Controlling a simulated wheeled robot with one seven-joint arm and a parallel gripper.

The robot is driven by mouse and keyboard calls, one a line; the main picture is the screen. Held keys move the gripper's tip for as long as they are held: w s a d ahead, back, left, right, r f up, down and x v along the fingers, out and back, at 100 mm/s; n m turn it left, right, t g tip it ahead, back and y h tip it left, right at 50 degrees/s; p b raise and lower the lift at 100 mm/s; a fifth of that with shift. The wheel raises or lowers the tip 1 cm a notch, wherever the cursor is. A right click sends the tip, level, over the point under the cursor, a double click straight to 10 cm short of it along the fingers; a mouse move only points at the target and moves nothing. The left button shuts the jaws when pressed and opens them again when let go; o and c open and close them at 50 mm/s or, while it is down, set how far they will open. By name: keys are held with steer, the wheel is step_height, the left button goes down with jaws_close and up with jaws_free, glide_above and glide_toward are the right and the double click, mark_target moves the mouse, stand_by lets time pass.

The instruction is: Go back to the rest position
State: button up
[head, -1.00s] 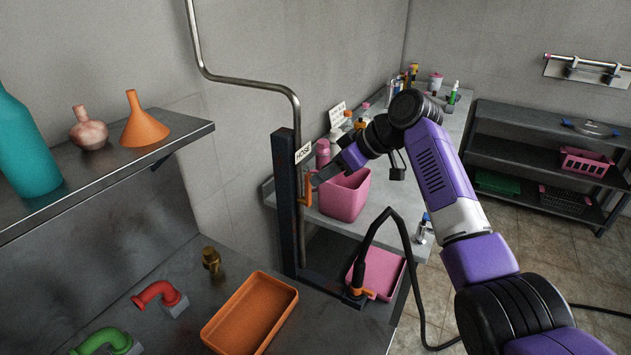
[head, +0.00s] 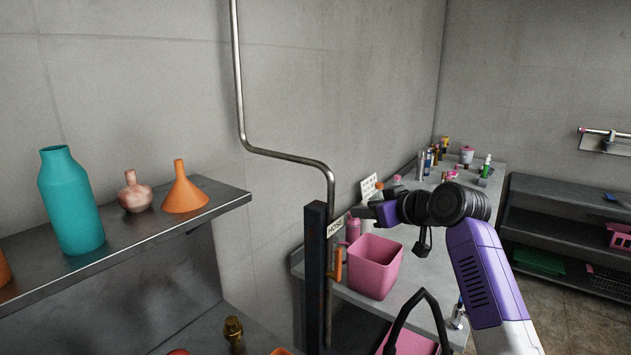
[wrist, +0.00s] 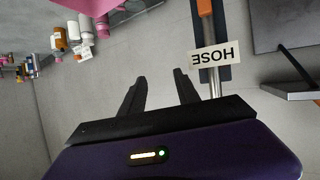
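My gripper shows in the wrist view (wrist: 160,88) with its two dark fingers apart and nothing between them. In the head view my purple arm reaches in from the lower right, and the gripper end (head: 368,210) is above and behind the pink bin, near the pipe. The white HOSE label (head: 335,226) is on the dark post (head: 315,270); it also shows upside down in the wrist view (wrist: 213,57), right of the fingers and apart from them. An orange handle (head: 338,264) is on the pipe below the label.
A pink bin (head: 373,268) stands on the counter, with several bottles behind it. A metal shelf (head: 225,198) at left holds a teal bottle (head: 72,205), a pink vase (head: 134,192) and an orange funnel (head: 185,190). A dark rack (head: 565,220) stands at the right.

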steer(key=s+d+f+m+t+h, duration=0.2)
steer(key=s+d+f+m+t, duration=0.15)
steer(key=s+f, duration=0.6)
steer(key=s+d+f+m+t+h, duration=0.2)
steer(key=s+f+m+t+h, duration=0.3)
steer(key=s, duration=0.7)
steer(key=s+f+n+g, duration=0.1)
steer(key=s+f+g, duration=0.1)
steer(key=s, duration=2)
steer(key=s+d+f+g, duration=0.1)
steer(key=s+f+g, duration=0.2)
steer(key=s, duration=1.8)
steer(key=shift+s+d+n+y, duration=0.3)
steer(key=shift+s+n, duration=0.05)
steer(key=shift+s, duration=0.05)
